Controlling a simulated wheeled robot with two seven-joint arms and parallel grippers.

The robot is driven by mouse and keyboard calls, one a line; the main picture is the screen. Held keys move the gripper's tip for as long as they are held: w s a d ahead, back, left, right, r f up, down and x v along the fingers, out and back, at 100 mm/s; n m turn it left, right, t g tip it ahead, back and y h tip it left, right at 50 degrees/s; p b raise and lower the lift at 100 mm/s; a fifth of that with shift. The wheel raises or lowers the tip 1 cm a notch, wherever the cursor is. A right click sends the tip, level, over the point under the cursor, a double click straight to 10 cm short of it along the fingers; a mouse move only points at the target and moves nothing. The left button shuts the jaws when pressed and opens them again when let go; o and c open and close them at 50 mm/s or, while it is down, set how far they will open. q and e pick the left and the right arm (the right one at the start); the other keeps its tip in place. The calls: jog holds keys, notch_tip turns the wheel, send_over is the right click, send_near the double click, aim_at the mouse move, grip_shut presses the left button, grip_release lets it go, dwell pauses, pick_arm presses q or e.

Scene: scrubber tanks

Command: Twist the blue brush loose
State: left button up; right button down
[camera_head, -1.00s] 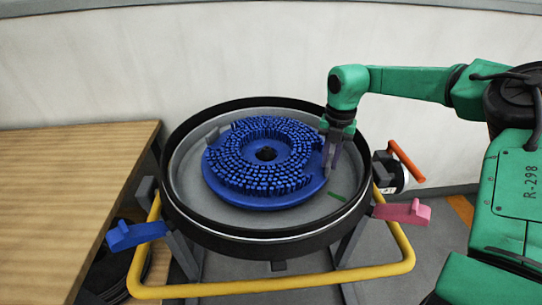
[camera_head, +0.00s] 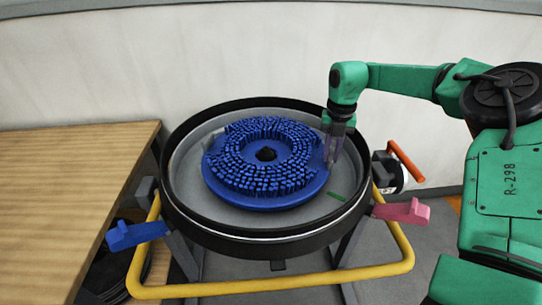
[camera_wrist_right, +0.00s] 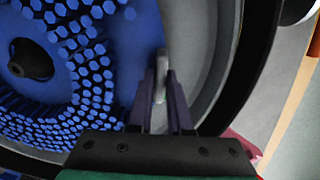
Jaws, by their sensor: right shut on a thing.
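The blue brush (camera_head: 262,203) is a round disc with rings of blue bristles and a dark centre. It lies bristles up inside the round grey tank (camera_head: 190,195) with a black rim. My right gripper (camera_head: 333,150) reaches down at the brush's right edge. In the right wrist view, the fingers of my right gripper (camera_wrist_right: 161,98) are shut on a light grey upright tab (camera_wrist_right: 160,70) at the brush's edge. The finger tips partly hide where the tab meets the brush. The brush also shows in the wrist view (camera_wrist_right: 125,35). My left gripper is out of view.
A wooden table (camera_head: 75,190) stands at left. A blue lever (camera_head: 137,234) and a pink lever (camera_head: 402,212) flank the tank, with a yellow bar (camera_head: 270,287) in front. An orange handle (camera_head: 406,160) sticks out at right.

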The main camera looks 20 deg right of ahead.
jog(key=shift+w, duration=0.1)
jog(key=shift+w+d+n, duration=0.35)
jog(key=shift+w+n, duration=0.1)
jog(key=shift+w, duration=0.15)
jog(key=shift+w+d+n, duration=0.35)
jog(key=shift+w+n, duration=0.1)
jog(key=shift+w, duration=0.15)
jog(key=shift+w+d+n+p, duration=0.25)
jog(key=shift+w+n+p, duration=0.1)
jog(key=shift+w, duration=0.15)
jog(key=c, duration=0.8)
grip_release()
jog(key=shift+w, duration=0.1)
jog(key=shift+o, duration=0.2)
jog(key=shift+d+f, duration=0.1)
jog(key=shift+f, duration=0.1)
notch_tip(320, 180, up, 15)
jog(key=p, duration=0.2)
